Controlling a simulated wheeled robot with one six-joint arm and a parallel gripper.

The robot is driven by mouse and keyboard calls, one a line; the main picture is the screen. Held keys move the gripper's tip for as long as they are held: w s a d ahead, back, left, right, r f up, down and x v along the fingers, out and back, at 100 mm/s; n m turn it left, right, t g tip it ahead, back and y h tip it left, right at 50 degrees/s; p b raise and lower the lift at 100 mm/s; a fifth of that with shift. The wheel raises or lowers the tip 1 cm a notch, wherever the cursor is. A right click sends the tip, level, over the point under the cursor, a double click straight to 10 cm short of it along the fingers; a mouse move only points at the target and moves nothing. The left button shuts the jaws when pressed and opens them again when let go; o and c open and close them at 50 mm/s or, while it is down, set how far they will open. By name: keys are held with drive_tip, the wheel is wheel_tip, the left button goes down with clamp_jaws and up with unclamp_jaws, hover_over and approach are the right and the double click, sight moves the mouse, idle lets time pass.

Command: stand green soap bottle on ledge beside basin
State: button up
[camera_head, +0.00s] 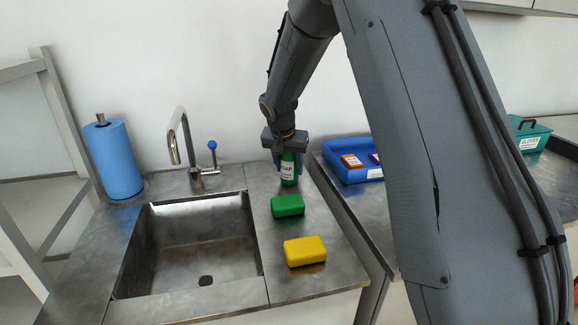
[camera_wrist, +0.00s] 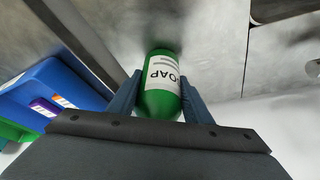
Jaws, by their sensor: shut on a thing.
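The green soap bottle (camera_head: 289,170) with a white label is at the back of the metal ledge (camera_head: 262,181), to the right of the basin (camera_head: 190,245). My gripper (camera_head: 288,158) is shut on it from above, a finger on each side. In the wrist view the bottle (camera_wrist: 162,85) sits between the two fingers of my gripper (camera_wrist: 160,98), its label reading SOAP upside down. The bottle looks upright in the head view. I cannot tell for certain whether its base touches the ledge.
A green sponge (camera_head: 288,205) and a yellow sponge (camera_head: 305,251) lie on the ledge in front of the bottle. The faucet (camera_head: 183,150) and blue paper roll (camera_head: 114,160) stand to the left. A blue tray (camera_head: 345,173) with small boxes is on the right counter.

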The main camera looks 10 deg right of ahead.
drive_tip(key=o, duration=1.3)
drive_tip(key=b+v, duration=0.2)
drive_tip(key=v, duration=1)
drive_tip(key=shift+b, duration=0.3)
